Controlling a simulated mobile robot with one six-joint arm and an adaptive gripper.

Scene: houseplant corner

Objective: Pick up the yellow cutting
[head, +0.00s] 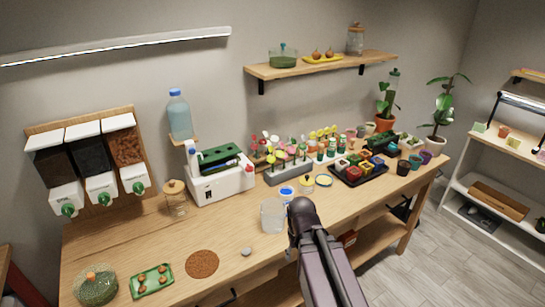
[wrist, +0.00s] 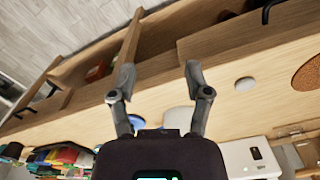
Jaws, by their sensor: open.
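Several small cuttings with coloured heads stand in a grey rack (head: 290,172) at the back of the bench in the head view. Yellow heads (head: 325,133) show at the right part of this group, and another yellow one (head: 271,158) shows at its left. They are too small to tell which is the single yellow cutting. My gripper (wrist: 158,85) is open and empty in the wrist view, over the front part of the wooden bench. No yellow cutting shows between its fingers. The fingers cannot be made out in the head view, where my arm crosses the bench front.
A white machine (head: 218,178) stands left. The bench (head: 225,230) front is mostly clear.

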